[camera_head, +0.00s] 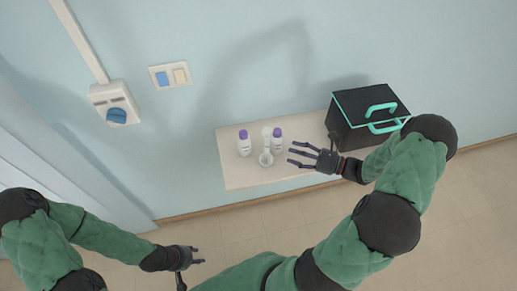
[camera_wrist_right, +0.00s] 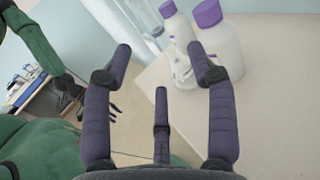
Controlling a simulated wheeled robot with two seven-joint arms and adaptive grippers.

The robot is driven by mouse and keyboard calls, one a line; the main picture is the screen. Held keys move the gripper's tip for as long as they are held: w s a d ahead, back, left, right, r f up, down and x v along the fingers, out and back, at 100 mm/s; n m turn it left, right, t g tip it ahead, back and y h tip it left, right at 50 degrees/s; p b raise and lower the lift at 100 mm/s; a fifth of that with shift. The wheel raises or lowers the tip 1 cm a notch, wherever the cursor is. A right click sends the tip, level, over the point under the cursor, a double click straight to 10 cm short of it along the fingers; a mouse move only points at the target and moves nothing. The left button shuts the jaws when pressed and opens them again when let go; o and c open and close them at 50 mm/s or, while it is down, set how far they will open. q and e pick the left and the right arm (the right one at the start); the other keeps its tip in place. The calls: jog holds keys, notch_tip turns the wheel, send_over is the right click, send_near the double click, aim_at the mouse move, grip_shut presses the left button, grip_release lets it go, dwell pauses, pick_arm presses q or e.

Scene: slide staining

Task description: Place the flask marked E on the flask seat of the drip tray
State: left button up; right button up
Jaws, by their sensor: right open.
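Two white bottles with purple caps, a left one (camera_head: 244,146) and a right one (camera_head: 277,144), stand upright on the shelf in the head view. A small pale item with a round ring-like front end (camera_head: 266,158) lies between them; I cannot tell whether it is the drip tray. No letter E is readable, so I cannot tell which vessel is the marked flask. My right gripper (camera_head: 300,154) is open and empty, just right of the right bottle. In the right wrist view its spread fingers (camera_wrist_right: 160,62) point towards the bottles. My left gripper (camera_head: 193,256) hangs low, away from the shelf.
The pale shelf (camera_head: 240,178) juts from the wall, with bare room along its front edge. A black box with teal handles (camera_head: 358,112) stands at its right end, close behind my right arm.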

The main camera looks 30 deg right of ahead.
aim_at(268, 147)
jog(key=x, duration=0.9)
jog(key=shift+s+a, duration=0.1)
jog(key=shift+a, duration=0.5)
jog(key=shift+w+a, duration=0.2)
jog(key=shift+w, duration=0.15)
grip_shut()
